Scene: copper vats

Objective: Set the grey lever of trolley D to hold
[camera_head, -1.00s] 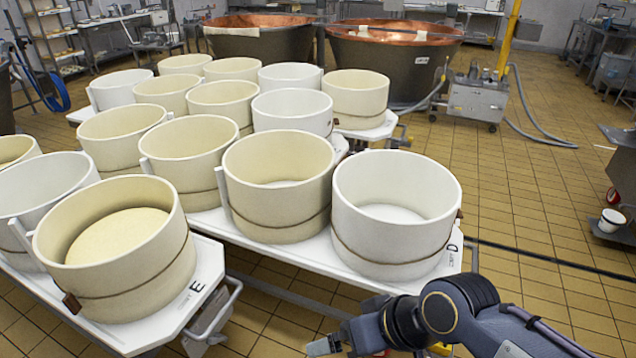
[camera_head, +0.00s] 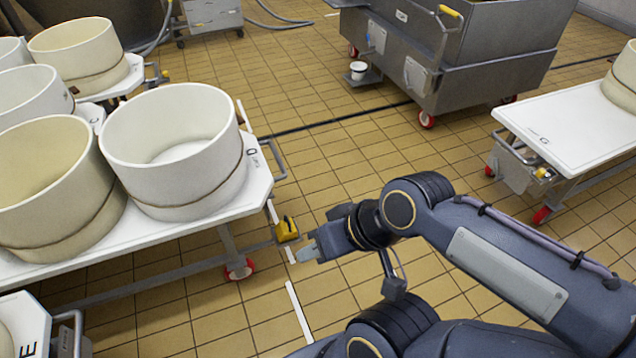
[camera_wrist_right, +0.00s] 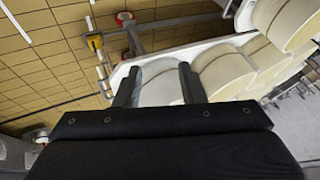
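Trolley D (camera_head: 238,203) stands at the left in the head view, a white board with its letter near the right end. A bent grey bar (camera_head: 278,162) sticks out from that end. A yellow block (camera_head: 287,230) sits lower, below the board's corner. I cannot clearly make out the grey lever or its setting. My right gripper (camera_head: 304,251) is just right of and below the yellow block in the picture, apparently apart from it. In the right wrist view its two fingers (camera_wrist_right: 158,88) are spread with nothing between them. The yellow block (camera_wrist_right: 95,41) shows at upper left there. My left gripper is out of view.
A white vat mould (camera_head: 180,185) stands on trolley D's end, with more moulds behind. Another white-topped trolley (camera_head: 560,130) is at the right. A grey steel tank (camera_head: 470,65) on red wheels stands at the back. Tiled floor between them is free.

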